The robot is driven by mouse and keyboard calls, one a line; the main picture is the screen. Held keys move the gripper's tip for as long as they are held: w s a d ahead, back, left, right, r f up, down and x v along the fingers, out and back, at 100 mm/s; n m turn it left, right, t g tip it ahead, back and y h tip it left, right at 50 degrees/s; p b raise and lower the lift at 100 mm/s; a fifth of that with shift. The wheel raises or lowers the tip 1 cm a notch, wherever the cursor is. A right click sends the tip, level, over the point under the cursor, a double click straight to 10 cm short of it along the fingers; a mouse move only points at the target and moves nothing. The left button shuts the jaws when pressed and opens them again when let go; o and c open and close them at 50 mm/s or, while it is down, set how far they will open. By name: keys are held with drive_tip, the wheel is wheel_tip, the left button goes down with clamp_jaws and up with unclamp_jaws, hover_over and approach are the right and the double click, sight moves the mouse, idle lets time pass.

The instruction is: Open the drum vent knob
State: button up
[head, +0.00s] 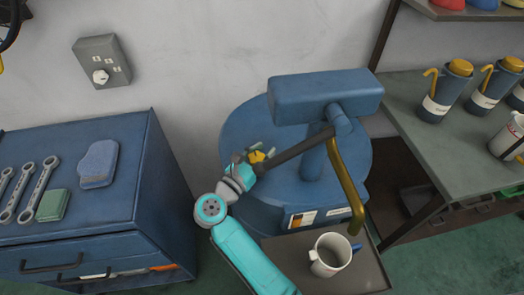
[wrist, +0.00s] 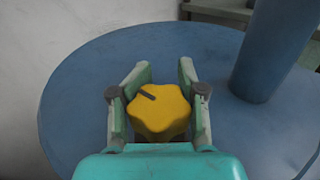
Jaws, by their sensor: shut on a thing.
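The drum vent knob is a yellow, lobed knob (wrist: 160,112) with a dark mark on its top, on the blue drum lid (wrist: 95,75). In the wrist view my gripper (wrist: 160,95) has one finger on each side of the knob and is shut on it. In the head view the drum (head: 240,140) stands at the middle against the wall. The yellow knob (head: 256,157) shows there only in part, at my gripper (head: 254,160) on the left side of the lid. The lower part of the knob is hidden by my gripper.
A blue pump (head: 325,95) with a dark bar and a yellow hose (head: 345,175) rises beside my gripper. A tray with a white mug (head: 329,255) is in front. A blue cabinet (head: 125,205) with wrenches stands left, a bench (head: 425,150) with cans right.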

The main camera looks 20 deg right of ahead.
drive_tip(key=shift+a+f+n+t+y, duration=0.1)
drive_tip(key=shift+n+t+y, duration=0.3)
drive_tip(key=shift+t, duration=0.1)
drive_tip(key=shift+o, duration=0.2)
drive_tip(key=n+t+y, duration=0.1)
drive_tip(key=y, duration=0.1)
drive_tip(key=n+t+y, duration=0.3)
drive_tip(key=shift+w+a+n+t+y, duration=0.25)
drive_tip(key=shift+a+n+t+y, duration=0.05)
drive_tip(key=shift+n+t+y, duration=0.1)
drive_tip(key=shift+w+a+n+t+y, duration=0.15)
drive_tip(key=shift+n+t+y, duration=0.2)
drive_tip(key=shift+n+y, duration=0.45)
drive_tip(key=shift+a+n+t+y, duration=0.25)
drive_tip(key=shift+n+y, duration=0.3)
drive_tip(key=shift+y, duration=0.6)
drive_tip(key=shift+w+a+n+t+y, duration=0.1)
drive_tip(key=shift+n+t+y, duration=0.3)
drive_tip(key=shift+n+y, duration=0.4)
drive_tip(key=shift+a+n+y, duration=0.1)
drive_tip(key=shift+n+y, duration=0.25)
drive_tip(key=shift+y, duration=0.6)
drive_tip(key=shift+f, duration=0.1)
drive_tip(key=o, duration=1)
drive_tip(key=shift+o, duration=0.2)
drive_tip(key=shift+s, duration=0.1)
drive_tip(key=s, duration=1.1)
drive_tip(key=shift+s+a, duration=0.3)
drive_tip(key=shift+s, duration=0.1)
